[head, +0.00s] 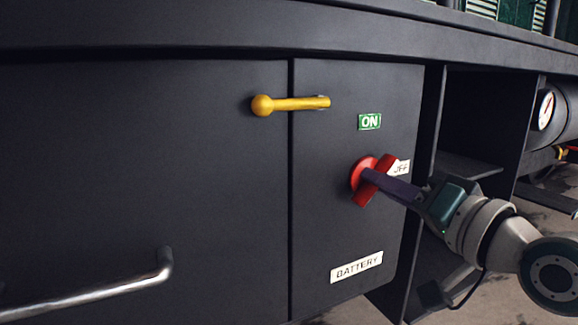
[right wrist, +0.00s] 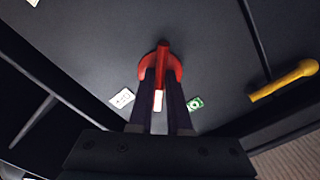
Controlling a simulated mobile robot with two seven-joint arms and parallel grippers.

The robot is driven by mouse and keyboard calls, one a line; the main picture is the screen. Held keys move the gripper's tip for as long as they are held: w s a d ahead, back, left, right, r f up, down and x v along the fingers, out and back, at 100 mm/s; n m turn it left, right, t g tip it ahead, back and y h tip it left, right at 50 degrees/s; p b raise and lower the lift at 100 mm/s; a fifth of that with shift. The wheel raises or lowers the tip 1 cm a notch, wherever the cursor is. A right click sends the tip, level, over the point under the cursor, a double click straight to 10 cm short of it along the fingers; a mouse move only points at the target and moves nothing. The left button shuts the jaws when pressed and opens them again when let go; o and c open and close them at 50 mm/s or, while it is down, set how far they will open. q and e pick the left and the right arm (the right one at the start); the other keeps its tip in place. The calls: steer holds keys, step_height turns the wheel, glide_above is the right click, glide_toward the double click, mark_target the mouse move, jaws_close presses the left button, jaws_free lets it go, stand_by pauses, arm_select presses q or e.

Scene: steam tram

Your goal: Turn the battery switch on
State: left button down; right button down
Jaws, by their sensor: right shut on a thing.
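The red battery switch (head: 365,178) is on the dark panel, between the green ON label (head: 369,121) above and the white OFF label (head: 402,168) to its right, which is partly hidden. The BATTERY label (head: 357,267) is below. My right gripper (head: 372,182) comes in from the right and is shut on the switch's red handle. In the right wrist view its two dark fingers (right wrist: 162,88) lie on either side of the red handle (right wrist: 162,62). The handle's pointing direction is hard to read behind the fingers. My left gripper is not in view.
A yellow lever handle (head: 290,104) sticks out above left of the switch. A silver bar handle (head: 95,293) is at lower left. Right of the panel are an open shelf bay (head: 470,165) and a round gauge (head: 546,110).

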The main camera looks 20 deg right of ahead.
steer(key=shift+n+p, duration=2.55)
steer(key=shift+n, duration=1.95)
steer(key=c, duration=0.9)
jaws_free()
steer(key=shift+o, duration=0.2)
steer(key=shift+s, duration=0.1)
